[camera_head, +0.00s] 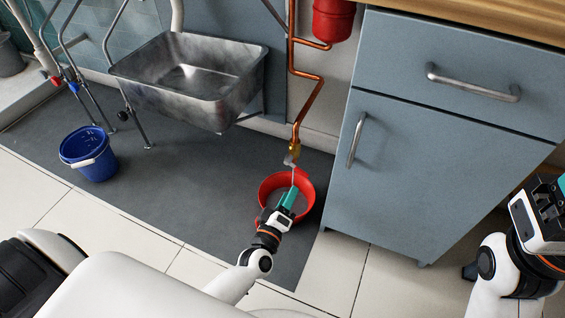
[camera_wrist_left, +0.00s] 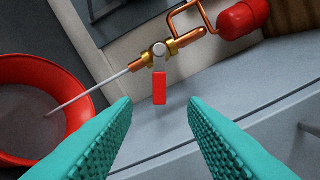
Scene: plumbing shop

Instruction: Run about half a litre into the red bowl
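The red bowl (camera_head: 269,185) stands on the dark mat below the brass tap (camera_head: 294,150). It also shows at the left edge of the wrist view (camera_wrist_left: 66,72). A thin stream of water (camera_wrist_left: 85,94) runs from the tap into the bowl, which has grey, water-like contents; their depth is hard to judge. The tap's red lever (camera_wrist_left: 159,88) shows ahead of and between the teal fingers of my left gripper (camera_wrist_left: 160,120), apart from them. My left gripper is open and empty, and in the head view (camera_head: 287,197) covers part of the bowl. My right gripper (camera_head: 545,205) is at the right edge, its fingers unclear.
A blue-grey cabinet (camera_head: 420,165) stands close right of the bowl. A steel sink (camera_head: 165,95) and a blue bucket (camera_head: 95,165) are to the left. A copper pipe (camera_head: 308,100) and a red vessel (camera_head: 332,20) are above the tap. The mat (camera_head: 180,185) is bare between bucket and bowl.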

